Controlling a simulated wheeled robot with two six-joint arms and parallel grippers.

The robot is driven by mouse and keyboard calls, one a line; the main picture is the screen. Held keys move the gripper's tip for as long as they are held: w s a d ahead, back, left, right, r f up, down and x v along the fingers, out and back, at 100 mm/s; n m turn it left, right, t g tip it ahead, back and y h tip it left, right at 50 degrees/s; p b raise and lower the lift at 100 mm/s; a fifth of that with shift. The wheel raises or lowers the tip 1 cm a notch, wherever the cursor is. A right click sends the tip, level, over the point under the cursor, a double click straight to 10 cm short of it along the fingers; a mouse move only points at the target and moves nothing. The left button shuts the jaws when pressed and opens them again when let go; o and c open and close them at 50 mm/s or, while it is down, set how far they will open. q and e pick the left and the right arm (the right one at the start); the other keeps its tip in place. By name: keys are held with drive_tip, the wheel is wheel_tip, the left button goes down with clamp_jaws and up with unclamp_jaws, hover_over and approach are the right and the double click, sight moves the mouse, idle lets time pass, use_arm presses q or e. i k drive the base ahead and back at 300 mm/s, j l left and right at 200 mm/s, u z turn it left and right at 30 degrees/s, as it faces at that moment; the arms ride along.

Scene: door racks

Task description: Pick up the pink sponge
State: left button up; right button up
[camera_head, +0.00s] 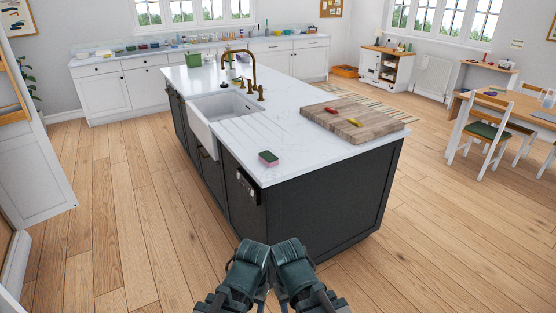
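The pink sponge (268,157) lies on the white worktop of the kitchen island (300,158), close to its near left edge. It looks pink on top with a dark green layer below. My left arm and my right arm are folded together at the bottom middle of the view, in front of the island and well short of the sponge. The fingers of both grippers are not clearly visible. Nothing visible touches the sponge.
A wooden cutting board (372,118) with a red and a yellow item sits right of the sponge. A white sink (213,112) with a brass tap (252,75) lies behind it. A dark towel (246,187) hangs on the island's left side. Wooden floor (115,215) is clear at left.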

sight(269, 158)
drive_tip(key=i+l+z, duration=0.1)
drive_tip(key=i, duration=0.5)
drive_tip(key=i+l, duration=0.2)
drive_tip(key=i, duration=0.4)
drive_tip(key=l+z, duration=0.05)
